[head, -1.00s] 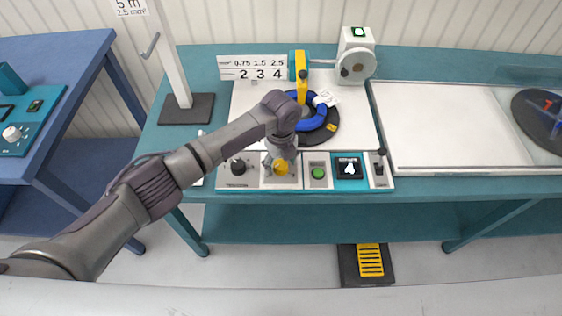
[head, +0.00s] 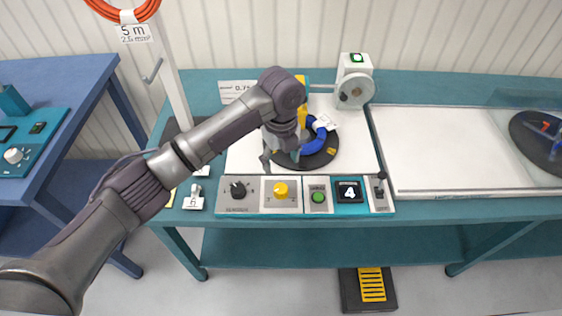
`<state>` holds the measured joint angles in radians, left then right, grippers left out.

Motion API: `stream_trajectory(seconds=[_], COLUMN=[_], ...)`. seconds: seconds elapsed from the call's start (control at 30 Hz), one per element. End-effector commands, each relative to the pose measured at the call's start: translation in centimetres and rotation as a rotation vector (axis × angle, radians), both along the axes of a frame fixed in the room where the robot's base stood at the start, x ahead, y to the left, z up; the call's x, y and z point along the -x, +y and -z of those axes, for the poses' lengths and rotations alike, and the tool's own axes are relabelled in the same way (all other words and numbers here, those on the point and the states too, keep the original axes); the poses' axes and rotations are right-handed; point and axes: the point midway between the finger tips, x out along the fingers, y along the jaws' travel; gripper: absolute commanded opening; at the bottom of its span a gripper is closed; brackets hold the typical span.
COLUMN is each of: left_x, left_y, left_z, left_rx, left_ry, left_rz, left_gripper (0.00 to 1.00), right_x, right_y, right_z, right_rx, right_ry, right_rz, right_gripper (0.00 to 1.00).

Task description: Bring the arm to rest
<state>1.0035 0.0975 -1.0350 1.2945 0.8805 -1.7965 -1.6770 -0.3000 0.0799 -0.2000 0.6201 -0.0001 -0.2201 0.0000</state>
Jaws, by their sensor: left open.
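My left arm reaches in from the lower left over the teal bench. My left gripper (head: 272,160) is open and empty above the white work plate, just left of the blue cable coil (head: 316,140) on its dark round turntable (head: 320,158). The arm's wrist hides part of the coil and most of the number sign behind. My right gripper is not in view.
A post with an orange cable coil (head: 122,10) and a "5 m" sign (head: 135,33) stands at the left. A white measuring unit (head: 355,85) stands behind. A white tray (head: 440,150) fills the right. A yellow pedal (head: 371,285) lies on the floor. A blue table (head: 75,60) stands left.

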Motion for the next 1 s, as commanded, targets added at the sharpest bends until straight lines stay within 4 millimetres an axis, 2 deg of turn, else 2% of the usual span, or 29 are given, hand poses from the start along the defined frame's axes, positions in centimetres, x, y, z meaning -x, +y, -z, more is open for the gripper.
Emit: stream_trajectory(seconds=[0.37,0.47,0.53,0.67,0.77,0.87,1.0], left_x=[0.3,1.8,3.7,7.9,10.7,13.4,17.1], left_y=[-0.2,-0.9,-1.6,-2.4,-1.5,0.6,5.3], left_z=[0.4,1.7,3.2,5.8,7.2,8.4,9.5], left_rx=[0.007,0.048,0.101,0.231,0.317,0.378,0.417], left_ry=[0.003,0.011,0.023,0.053,0.079,0.103,0.109], left_rz=[-0.009,-0.070,-0.163,-0.454,-0.741,-1.052,-1.490], left_gripper=[0.67,0.67,0.67,0.67,0.67,0.67,0.67], right_x=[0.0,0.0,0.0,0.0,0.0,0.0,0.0], right_y=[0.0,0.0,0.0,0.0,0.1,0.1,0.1], right_z=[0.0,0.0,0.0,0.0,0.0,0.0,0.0], right_rx=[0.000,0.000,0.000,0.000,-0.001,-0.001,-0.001], right_ry=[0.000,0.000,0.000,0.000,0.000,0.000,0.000], right_rz=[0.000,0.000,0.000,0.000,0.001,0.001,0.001], right_gripper=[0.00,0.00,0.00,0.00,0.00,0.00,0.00])
